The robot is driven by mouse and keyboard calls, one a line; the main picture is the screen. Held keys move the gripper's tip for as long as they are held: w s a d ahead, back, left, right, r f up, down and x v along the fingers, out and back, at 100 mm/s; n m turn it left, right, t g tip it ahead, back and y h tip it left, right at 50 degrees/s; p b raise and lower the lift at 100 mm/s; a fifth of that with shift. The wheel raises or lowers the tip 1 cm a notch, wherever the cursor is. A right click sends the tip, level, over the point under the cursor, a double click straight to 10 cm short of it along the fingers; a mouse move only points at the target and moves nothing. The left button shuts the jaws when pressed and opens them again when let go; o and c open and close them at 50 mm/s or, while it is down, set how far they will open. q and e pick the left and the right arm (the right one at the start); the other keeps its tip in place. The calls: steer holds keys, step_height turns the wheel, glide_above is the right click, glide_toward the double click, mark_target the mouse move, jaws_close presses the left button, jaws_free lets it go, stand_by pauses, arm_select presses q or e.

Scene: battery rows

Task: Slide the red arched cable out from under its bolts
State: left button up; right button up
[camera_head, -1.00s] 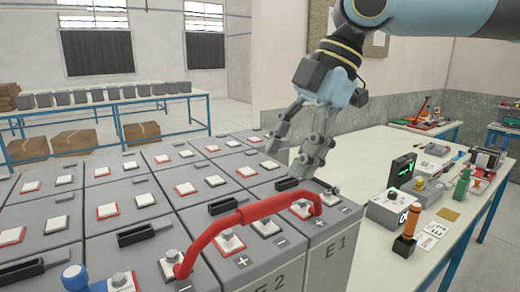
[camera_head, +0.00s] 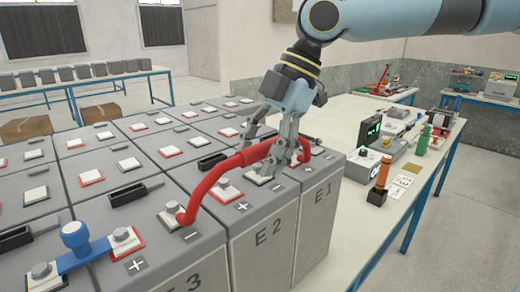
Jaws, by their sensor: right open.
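The red arched cable (camera_head: 217,172) spans the front row of grey batteries, from a bolt (camera_head: 175,211) on the battery marked E3 across E2 towards E1. Its left end curves down beside that bolt; its right end is partly behind my fingers. A grey bolt (camera_head: 223,188) stands on E2 below the arch. My right gripper (camera_head: 265,160) points down at the right part of the cable, its open fingers on either side of it or just in front. I cannot tell whether they touch it. My left gripper is out of view.
A blue link with a round knob (camera_head: 75,236) bridges terminals at the lower left. Black handles (camera_head: 135,192) stick up from the battery tops. A white bench (camera_head: 352,215) on the right holds a meter (camera_head: 369,132) and an orange-handled tool (camera_head: 381,183).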

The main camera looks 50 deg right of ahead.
steer(key=shift+d, duration=0.1)
steer(key=c, duration=0.7)
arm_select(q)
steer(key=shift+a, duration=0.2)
arm_select(e)
jaws_close()
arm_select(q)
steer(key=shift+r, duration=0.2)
arm_select(e)
steer(key=shift+r, duration=0.15)
